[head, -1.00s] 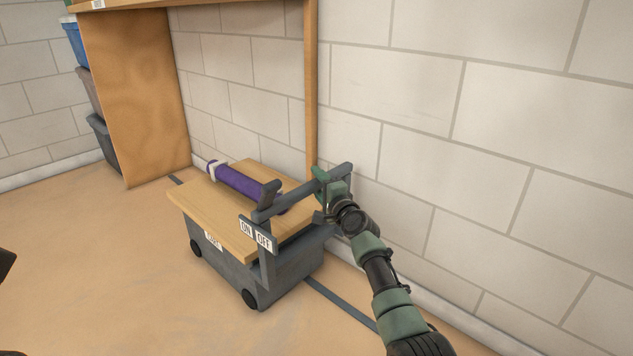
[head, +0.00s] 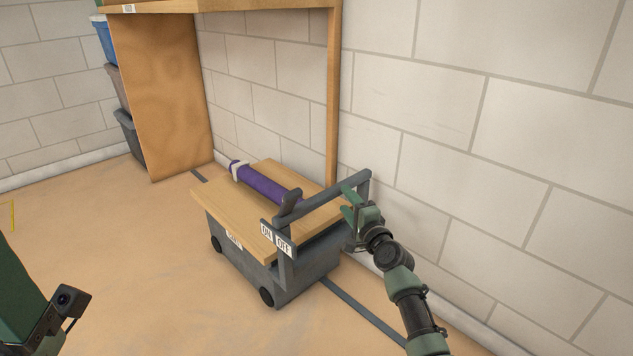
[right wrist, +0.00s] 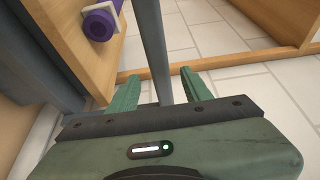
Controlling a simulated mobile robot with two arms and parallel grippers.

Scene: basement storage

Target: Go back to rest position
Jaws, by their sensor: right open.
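My right gripper (head: 352,198) is open at the right end of the grey handle bar (head: 325,195) of a cart (head: 300,283). In the right wrist view, the two green fingers of my right gripper (right wrist: 162,90) stand apart, with the grey bar (right wrist: 155,50) showing between them. I cannot tell whether they touch it. Part of my left arm (head: 25,305) shows at the lower left of the head view, but its fingers do not show.
The cart has a wooden top (head: 225,205) bearing a purple roll (head: 262,184), and an ON/OFF sign (head: 275,239). A wooden shelf unit (head: 165,90) and stacked bins (head: 118,90) stand behind. A block wall (head: 480,150) runs along the right. The floor at left is clear.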

